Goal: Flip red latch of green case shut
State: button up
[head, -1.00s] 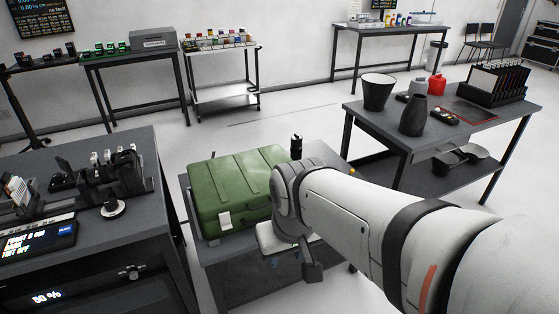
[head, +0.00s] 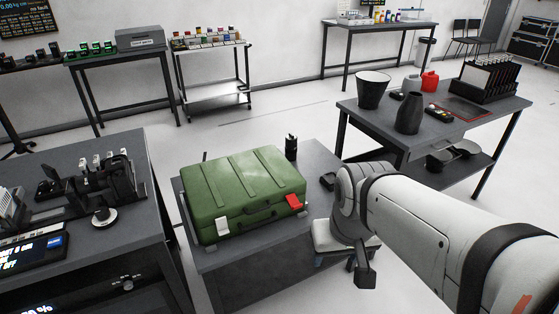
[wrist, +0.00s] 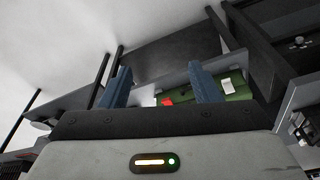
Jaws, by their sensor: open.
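The green case (head: 243,190) lies closed-looking on a dark grey table. Its red latch (head: 294,202) is at the front right corner and appears to stick out from the case. A white latch (head: 221,225) is at the front left, with a dark handle between them. In the wrist view, the red latch (wrist: 167,102) shows between the fingers and the green case (wrist: 206,101) lies partly behind the right finger. My gripper (wrist: 160,82) is open and empty, apart from the case.
The case's table (head: 322,160) also holds a small black bottle (head: 291,147) behind the case. A machine bench (head: 60,185) stands at left. A table (head: 470,125) at right holds a black bucket (head: 372,91) and a dark vase (head: 408,113).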

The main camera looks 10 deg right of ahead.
aim_at(292, 200)
jog(key=k, duration=1.35)
jog(key=u, duration=0.45)
jog(key=i, duration=2.1)
jog(key=z, duration=0.45)
